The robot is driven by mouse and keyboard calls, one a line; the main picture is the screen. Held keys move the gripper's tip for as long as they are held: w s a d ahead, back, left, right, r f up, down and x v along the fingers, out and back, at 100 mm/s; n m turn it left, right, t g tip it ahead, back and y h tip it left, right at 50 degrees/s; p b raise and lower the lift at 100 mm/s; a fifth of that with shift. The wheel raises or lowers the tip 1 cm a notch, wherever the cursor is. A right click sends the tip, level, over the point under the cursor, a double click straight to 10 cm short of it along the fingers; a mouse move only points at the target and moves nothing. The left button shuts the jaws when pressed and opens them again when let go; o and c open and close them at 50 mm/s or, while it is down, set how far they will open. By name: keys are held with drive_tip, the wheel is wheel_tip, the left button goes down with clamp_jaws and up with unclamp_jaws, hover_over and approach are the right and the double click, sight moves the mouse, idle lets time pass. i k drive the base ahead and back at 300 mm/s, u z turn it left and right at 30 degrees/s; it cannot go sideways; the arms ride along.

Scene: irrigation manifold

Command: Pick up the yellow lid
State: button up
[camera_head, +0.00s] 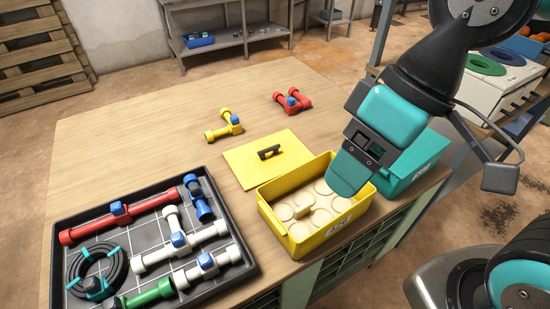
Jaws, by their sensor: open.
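The yellow lid (245,160) lies flat on the wooden table, left of and behind the yellow bin. A black handle (269,152) stands on top of the lid. The yellow bin (311,243) is uncovered and holds several round cream discs. My gripper (350,180) comes in from the upper right, with its teal finger in front of the bin's right end in the picture. It is open, and nothing shows held in it. It is to the right of the lid and apart from it. One finger hides most of the other.
A black tray (246,259) with pipes, fittings and a coiled hose lies at the left. A yellow pipe fitting (225,125) and a red one (292,100) lie behind the lid. A teal bin (408,165) stands at the right. The table's back left is clear.

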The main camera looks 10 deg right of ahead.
sight(257, 163)
drive_tip(key=u, duration=0.05)
drive_tip(key=k, duration=1.05)
drive_tip(key=z, duration=0.9)
drive_tip(key=i, duration=0.85)
drive_tip(key=u, duration=0.65)
drive_tip(key=i, duration=0.75)
drive_tip(key=u, duration=0.8)
